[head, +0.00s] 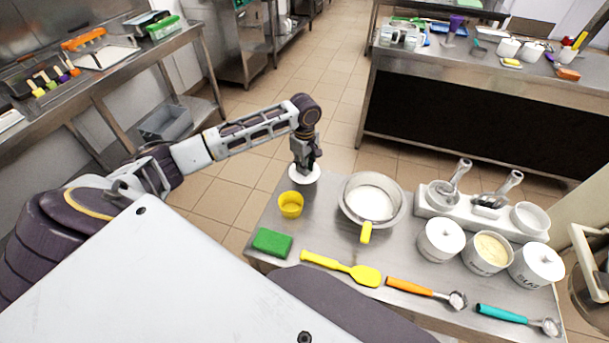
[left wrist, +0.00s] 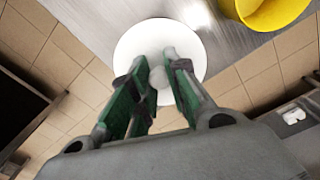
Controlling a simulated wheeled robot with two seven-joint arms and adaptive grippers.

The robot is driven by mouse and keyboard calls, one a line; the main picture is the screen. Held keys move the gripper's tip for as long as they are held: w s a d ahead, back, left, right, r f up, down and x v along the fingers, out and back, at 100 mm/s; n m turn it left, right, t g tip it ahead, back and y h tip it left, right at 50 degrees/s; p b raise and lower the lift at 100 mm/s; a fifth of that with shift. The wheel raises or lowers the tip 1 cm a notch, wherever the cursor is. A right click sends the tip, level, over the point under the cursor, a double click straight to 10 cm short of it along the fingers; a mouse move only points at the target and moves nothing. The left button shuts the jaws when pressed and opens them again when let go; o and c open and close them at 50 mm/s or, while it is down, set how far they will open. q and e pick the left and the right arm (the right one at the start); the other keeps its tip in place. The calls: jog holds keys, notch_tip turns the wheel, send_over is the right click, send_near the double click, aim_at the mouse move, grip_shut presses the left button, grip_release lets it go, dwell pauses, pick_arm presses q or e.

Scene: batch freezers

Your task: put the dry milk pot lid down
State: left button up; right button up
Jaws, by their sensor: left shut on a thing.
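The dry milk pot lid (head: 304,177) is a white round disc at the far left corner of the steel table (head: 325,205). My left gripper (head: 305,160) points down and is shut on its small knob. In the left wrist view the green-padded fingers (left wrist: 157,80) close on the knob of the lid (left wrist: 135,45). The lid overlaps the table edge in both views; I cannot tell whether it touches the top. The open pot of pale yellow powder (head: 487,252) stands at the right between two lidded white pots. My right gripper is not in view.
A yellow cup (head: 290,205) stands close to the lid, and a steel pan of white powder (head: 371,203) to the right. A green sponge (head: 272,242), yellow spatula (head: 341,268), orange scoop (head: 426,292) and teal scoop (head: 518,319) lie in front. Bare steel lies between cup and pan.

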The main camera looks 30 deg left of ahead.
pick_arm(q)
jog(key=shift+f, duration=1.15)
notch_tip(320, 180, down, 2)
jog(key=shift+f, duration=0.3)
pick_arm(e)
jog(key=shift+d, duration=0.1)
pick_arm(q)
jog(key=shift+f, duration=0.1)
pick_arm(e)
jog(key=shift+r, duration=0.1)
